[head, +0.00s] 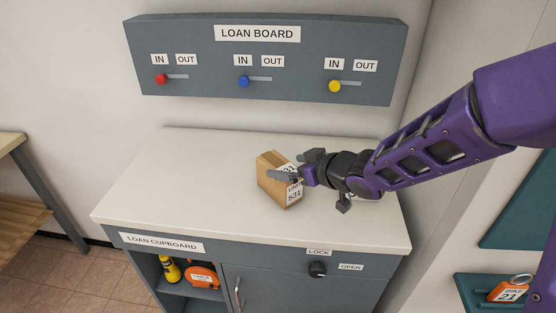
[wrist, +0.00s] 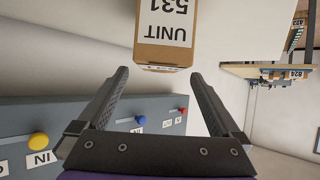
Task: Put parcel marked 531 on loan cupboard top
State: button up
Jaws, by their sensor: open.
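The parcel (head: 267,184) is a brown box with a white label reading UNIT 531. It appears to stand upright on the white loan cupboard top (head: 180,185), near the middle. In the wrist view the parcel (wrist: 165,55) shows upside down, just beyond the fingertips and between their lines. My gripper (head: 287,166) is open at the parcel, with one finger overlapping its front in the head view. In the wrist view my gripper (wrist: 159,76) has both fingers apart with nothing between them. My gripper hides part of the parcel and its label.
The loan board (head: 265,88) with red, blue and yellow sliders hangs on the wall behind. The cupboard top is clear on the left. Below are an open shelf with an orange item (head: 202,275) and a black lock knob (head: 317,269). A teal holder (head: 480,300) is at right.

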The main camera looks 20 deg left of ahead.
jog(key=shift+p+v, duration=0.5)
jog(key=shift+v, duration=1.7)
